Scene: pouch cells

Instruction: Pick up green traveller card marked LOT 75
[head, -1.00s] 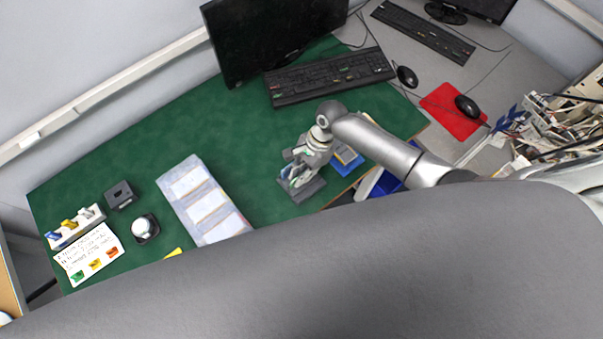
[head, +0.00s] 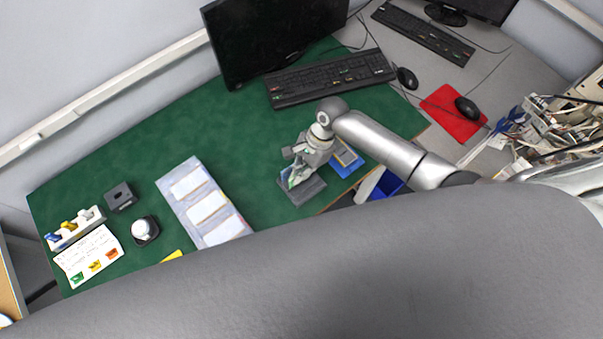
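My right gripper (head: 296,176) points down over a dark grey block-like holder (head: 309,191) on the green mat. A small pale green piece (head: 291,180) shows at its fingertips. It may be the green traveller card, but no LOT marking is legible. The fingers and the gripper body hide most of it. I cannot tell whether the fingers are closed on it. My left gripper is not in view.
A tray with white pads (head: 178,178) lies left of the holder, with clear mat (head: 255,150) between. A blue tray (head: 341,168) is close on the right. A keyboard (head: 330,80) and monitor stand behind. A labelled white board (head: 88,256) lies far left.

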